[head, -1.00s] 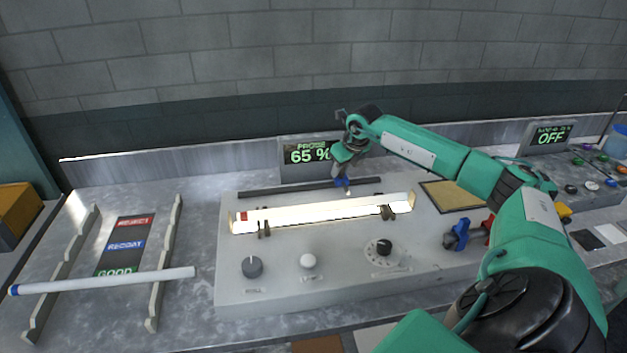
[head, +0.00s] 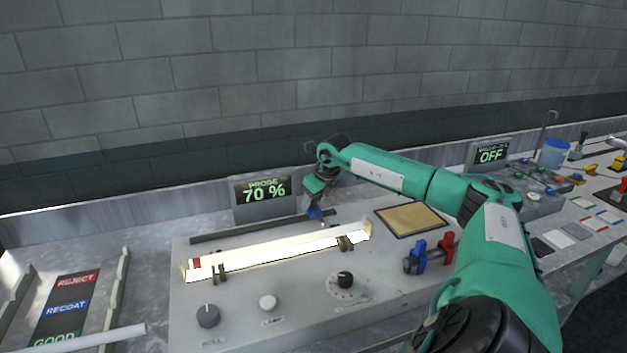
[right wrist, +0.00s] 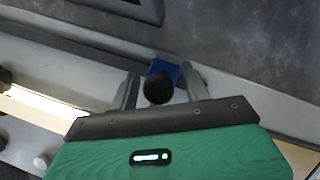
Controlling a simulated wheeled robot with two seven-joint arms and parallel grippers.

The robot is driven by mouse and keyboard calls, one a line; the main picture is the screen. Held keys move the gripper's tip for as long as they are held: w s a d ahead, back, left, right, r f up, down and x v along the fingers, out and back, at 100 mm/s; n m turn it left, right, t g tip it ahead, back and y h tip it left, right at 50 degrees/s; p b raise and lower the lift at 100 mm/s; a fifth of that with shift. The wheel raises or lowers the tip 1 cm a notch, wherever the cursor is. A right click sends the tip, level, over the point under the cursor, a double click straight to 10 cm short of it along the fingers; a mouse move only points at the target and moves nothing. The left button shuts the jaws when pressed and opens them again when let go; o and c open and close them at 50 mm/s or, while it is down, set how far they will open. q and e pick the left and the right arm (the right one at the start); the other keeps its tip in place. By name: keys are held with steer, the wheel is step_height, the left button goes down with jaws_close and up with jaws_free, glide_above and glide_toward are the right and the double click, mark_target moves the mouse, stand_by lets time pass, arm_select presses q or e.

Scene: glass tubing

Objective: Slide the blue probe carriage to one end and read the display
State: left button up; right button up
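The blue probe carriage (head: 316,213) sits toward the right end of the dark rail (head: 245,229) at the back of the grey console. The display (head: 264,190) reads PROBE 70 %. My right gripper (head: 318,205) is down at the carriage. In the right wrist view its fingers (right wrist: 162,88) stand apart on either side of the blue carriage (right wrist: 166,70) and a round black knob (right wrist: 158,89). A gap shows on the left finger's side; the right finger is close against the blue, and contact is unclear. My left gripper is out of view.
A bright glowing tube (head: 285,247) lies on holders in front of the rail. Knobs (head: 208,316) and a red-and-blue fitting (head: 420,256) are on the console. A tan pad (head: 411,219) lies right of the rail. A second display (head: 491,154) reads OFF.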

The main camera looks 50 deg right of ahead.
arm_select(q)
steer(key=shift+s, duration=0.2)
arm_select(e)
steer(key=shift+s+r, duration=0.2)
steer(key=shift+r, duration=0.2)
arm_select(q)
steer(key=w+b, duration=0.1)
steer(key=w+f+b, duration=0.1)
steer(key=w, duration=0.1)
arm_select(e)
steer(key=v, duration=1.3)
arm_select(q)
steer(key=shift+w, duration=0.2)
arm_select(e)
steer(key=shift+w, duration=0.1)
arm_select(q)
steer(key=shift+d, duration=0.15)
arm_select(e)
steer(key=shift+f, duration=0.1)
